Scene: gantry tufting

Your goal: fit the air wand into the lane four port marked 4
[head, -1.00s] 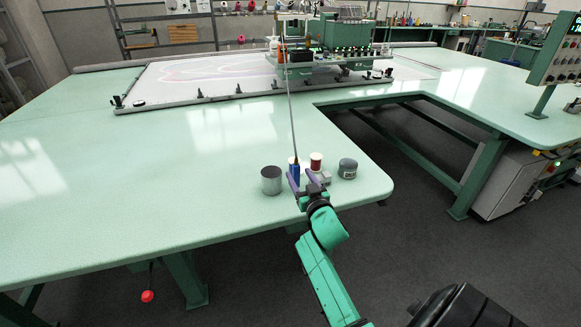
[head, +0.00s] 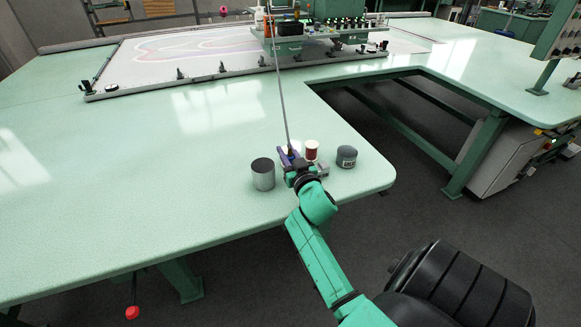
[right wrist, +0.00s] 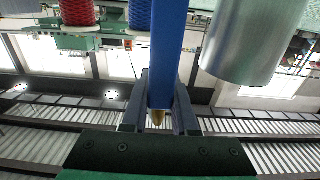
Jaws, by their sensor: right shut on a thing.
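The air wand is a long thin grey rod (head: 280,100) with a blue grip; it stands nearly upright in the head view. My right gripper (head: 289,158) is shut on its blue grip, which also fills the middle of the right wrist view (right wrist: 167,50) between the two dark fingers (right wrist: 160,105). The tufting head (head: 310,40) with a row of ports and knobs is on the far side of the table, behind the wand tip. The mark 4 is too small to read. My left gripper is out of view.
A grey metal cup (head: 263,174) stands left of my right gripper. A red thread spool (head: 311,151) and a dark jar (head: 347,157) stand on its right. The frame rail (head: 235,72) crosses the table farther back. The table's left part is clear.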

